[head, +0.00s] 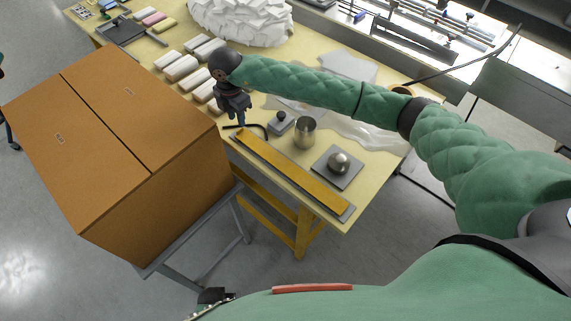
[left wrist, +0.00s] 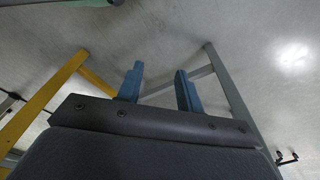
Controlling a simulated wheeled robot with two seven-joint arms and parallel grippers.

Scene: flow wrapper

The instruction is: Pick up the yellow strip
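The yellow strip (head: 290,170) lies lengthwise along the near edge of the table, on a longer grey bar whose end shows past it at the lower right. My right gripper (head: 239,122) points down just above the strip's far left end. Its fingers are small and dark there, so I cannot tell whether they are open or touch the strip. My left gripper (left wrist: 159,88) shows two blue fingers held apart in the left wrist view, with only floor and frame legs behind them. It is away from the strip.
A metal cup (head: 305,132), a grey plate with a round knob (head: 338,163) and a small dark weight (head: 281,122) stand beside the strip. A large brown box (head: 120,140) stands to the left. Wrapped bars (head: 181,68) and a white pile (head: 240,18) lie farther back.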

